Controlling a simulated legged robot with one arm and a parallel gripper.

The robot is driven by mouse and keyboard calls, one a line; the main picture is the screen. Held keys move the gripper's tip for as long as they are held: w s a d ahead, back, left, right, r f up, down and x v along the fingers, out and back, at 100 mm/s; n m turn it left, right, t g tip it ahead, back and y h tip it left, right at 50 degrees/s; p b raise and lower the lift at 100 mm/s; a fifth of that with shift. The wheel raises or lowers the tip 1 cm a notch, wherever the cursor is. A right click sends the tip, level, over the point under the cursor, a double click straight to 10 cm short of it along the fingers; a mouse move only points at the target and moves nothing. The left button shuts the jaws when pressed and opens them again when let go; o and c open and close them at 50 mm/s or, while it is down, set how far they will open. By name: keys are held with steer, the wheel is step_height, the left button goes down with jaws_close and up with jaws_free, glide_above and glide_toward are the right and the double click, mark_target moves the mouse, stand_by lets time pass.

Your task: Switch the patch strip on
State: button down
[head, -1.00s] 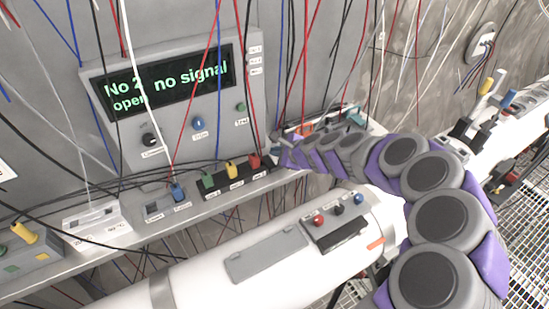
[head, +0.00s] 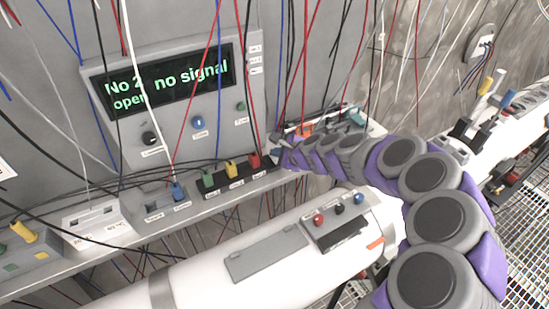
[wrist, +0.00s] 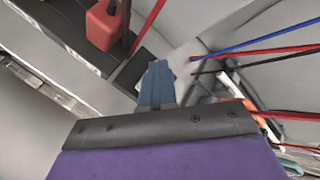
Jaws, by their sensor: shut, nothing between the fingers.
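The patch strip (head: 222,188) is a dark bar on the grey ledge below the display, with green, yellow and red plugs standing in it. In the wrist view the red plug (wrist: 103,25) stands at the upper left on the black strip (wrist: 52,38). A dark square patch (wrist: 131,70) lies close to the fingertips; whether it is a switch I cannot tell. My gripper (wrist: 157,72) is shut and empty, just beyond the red plug at the strip's right end. In the head view my gripper (head: 281,156) is small and partly hidden by my arm; contact is unclear.
The display (head: 165,82) reads "No 2 open" and "no signal". Loose red, blue and black wires hang around the ledge. An orange item (head: 303,129) lies behind my wrist. A white pipe (head: 215,275) with a small control box (head: 336,220) runs in front.

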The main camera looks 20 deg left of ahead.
steer(key=shift+s+f, duration=0.4)
steer(key=shift+f, duration=0.4)
steer(key=shift+w+r, duration=0.15)
steer(key=shift+r, duration=0.4)
steer(key=shift+w+r+p, duration=0.2)
steer(key=shift+r+p, duration=0.15)
steer(key=shift+p, duration=0.2)
step_height(320, 180, up, 4)
steer(key=shift+f+p, duration=0.15)
steer(key=shift+p, duration=1.05)
steer(key=shift+d+r+p, duration=0.3)
steer(key=shift+r+p, duration=0.15)
steer(key=shift+r, duration=0.2)
